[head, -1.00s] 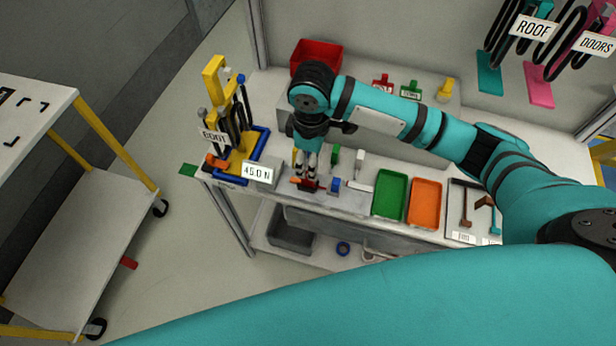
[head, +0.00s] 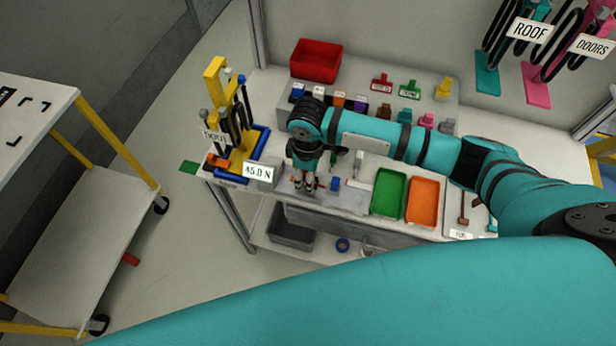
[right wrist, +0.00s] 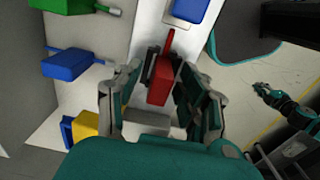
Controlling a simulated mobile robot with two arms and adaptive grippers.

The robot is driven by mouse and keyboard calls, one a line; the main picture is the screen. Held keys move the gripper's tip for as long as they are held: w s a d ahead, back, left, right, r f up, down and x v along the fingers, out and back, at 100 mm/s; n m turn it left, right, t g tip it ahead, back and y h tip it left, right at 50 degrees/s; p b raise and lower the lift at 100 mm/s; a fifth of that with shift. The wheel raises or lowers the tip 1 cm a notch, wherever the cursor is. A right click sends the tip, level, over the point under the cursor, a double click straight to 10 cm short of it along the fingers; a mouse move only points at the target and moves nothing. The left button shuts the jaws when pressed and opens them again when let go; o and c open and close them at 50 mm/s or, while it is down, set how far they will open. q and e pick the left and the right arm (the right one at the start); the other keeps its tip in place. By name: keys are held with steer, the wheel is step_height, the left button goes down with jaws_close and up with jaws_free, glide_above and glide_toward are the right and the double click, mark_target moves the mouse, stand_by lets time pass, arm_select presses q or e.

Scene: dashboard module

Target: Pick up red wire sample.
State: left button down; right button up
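The red wire sample (right wrist: 161,82), a red block with a thin red lead at its top end, lies between the fingers of my right gripper (right wrist: 158,88) in the right wrist view. The fingers stand apart on either side of it, with a visible gap on the left. In the head view my right gripper (head: 305,186) points down over the front left of the workbench and mostly hides the sample. A small teal and dark gripper, seemingly my left one (right wrist: 264,91), shows over the floor in the right wrist view. Its fingers are too small to judge.
A blue block (right wrist: 65,63), a green block (right wrist: 75,5) and a yellow block (right wrist: 86,124) lie close by. A 45.0 N display (head: 257,171) and a yellow fixture (head: 217,80) stand left. A green tray (head: 389,192) and an orange tray (head: 423,200) lie right.

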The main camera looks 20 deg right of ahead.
jaws_close()
arm_select(q)
steer(key=shift+w, duration=0.85)
steer(key=shift+s, duration=0.15)
arm_select(e)
steer(key=shift+r, duration=0.1)
